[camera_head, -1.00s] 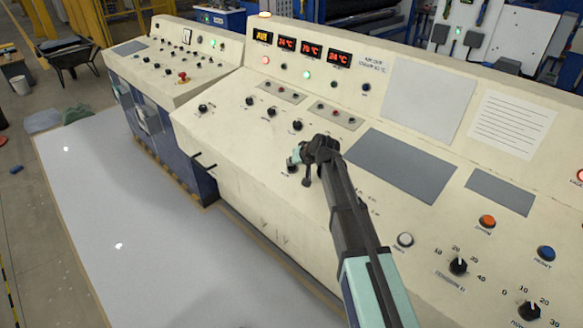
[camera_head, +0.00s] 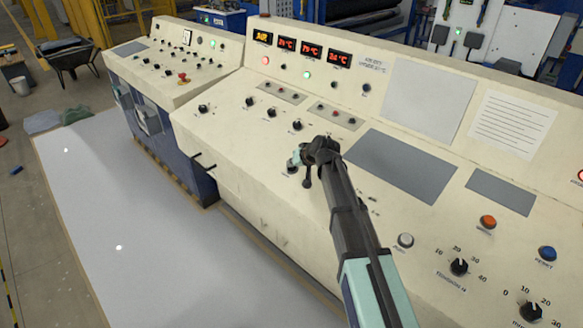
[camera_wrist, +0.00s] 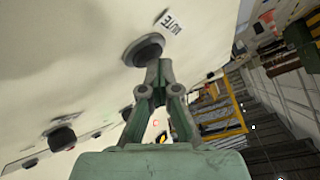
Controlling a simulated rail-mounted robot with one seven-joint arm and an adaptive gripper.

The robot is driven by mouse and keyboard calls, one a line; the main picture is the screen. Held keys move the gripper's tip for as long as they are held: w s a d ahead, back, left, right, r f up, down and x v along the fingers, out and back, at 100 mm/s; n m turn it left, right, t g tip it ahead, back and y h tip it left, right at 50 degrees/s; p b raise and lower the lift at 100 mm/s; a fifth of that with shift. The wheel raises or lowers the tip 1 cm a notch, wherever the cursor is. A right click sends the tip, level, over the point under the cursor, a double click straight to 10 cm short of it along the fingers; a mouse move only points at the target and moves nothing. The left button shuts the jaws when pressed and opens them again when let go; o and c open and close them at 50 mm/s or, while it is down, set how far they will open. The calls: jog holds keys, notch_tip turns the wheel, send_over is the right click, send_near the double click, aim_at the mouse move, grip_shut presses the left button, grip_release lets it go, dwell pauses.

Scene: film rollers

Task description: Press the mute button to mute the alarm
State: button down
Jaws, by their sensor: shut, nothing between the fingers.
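The mute button (camera_wrist: 143,50) is a dark round button in a collar on the cream console face, with a "MUTE" label (camera_wrist: 170,22) beside it in the wrist view. My gripper (camera_wrist: 158,66) is shut and empty. Its fingertips overlap the button's lower edge in the wrist view, touching it or very close; I cannot tell whether the button is pressed in. In the head view my gripper (camera_head: 294,161) is at the console's front slope and largely hides the button. A small alarm lamp (camera_head: 265,15) sits on the console's top edge at the back.
The cream console (camera_head: 235,150) has black knobs (camera_head: 297,125) up-left of my gripper and a grey panel (camera_head: 400,165) to its right. A white button (camera_head: 405,240), an orange button (camera_head: 488,222) and a blue button (camera_head: 547,253) lie further right.

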jog(key=shift+s+a+r+p, duration=0.15)
jog(key=shift+r+p, duration=0.15)
jog(key=shift+r, duration=0.55)
jog(key=shift+s+a+r+p, duration=0.15)
jog(key=shift+r+p, duration=0.2)
jog(key=shift+r, duration=0.45)
jog(key=shift+s+a+r+p, duration=0.15)
jog(key=shift+r+p, duration=0.25)
jog(key=shift+r, duration=0.4)
jog(key=shift+s+a+r+p, duration=0.15)
jog(key=shift+r+p, duration=0.2)
jog(key=shift+r, duration=0.45)
jog(key=shift+d, duration=0.1)
